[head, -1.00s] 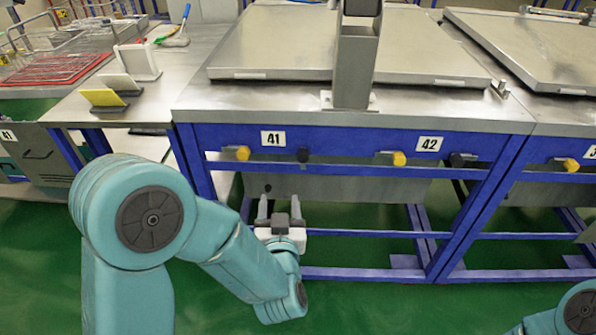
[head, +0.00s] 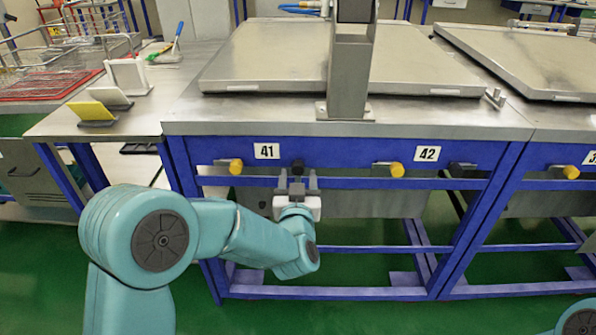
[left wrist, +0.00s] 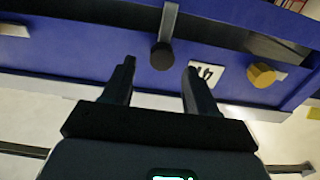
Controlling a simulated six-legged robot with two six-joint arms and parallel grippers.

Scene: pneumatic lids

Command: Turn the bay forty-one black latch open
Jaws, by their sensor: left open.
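The bay 41 black latch (head: 297,166) is a dark round knob on the blue front rail, just right of the white 41 label (head: 266,151). It also shows in the left wrist view (left wrist: 162,56), on the end of a grey stem. My left gripper (head: 298,182) is open and empty, just in front of the latch and slightly below it in the head view. In the left wrist view the knob lies between the fingertips and just beyond them, apparently untouched. My right gripper is out of view.
A yellow knob (head: 235,166) sits left of the 41 label. Another yellow knob (head: 397,169) and a black one (head: 462,168) flank the 42 label (head: 427,154). A lower blue rail runs beneath. A grey post (head: 348,75) stands above on the metal top.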

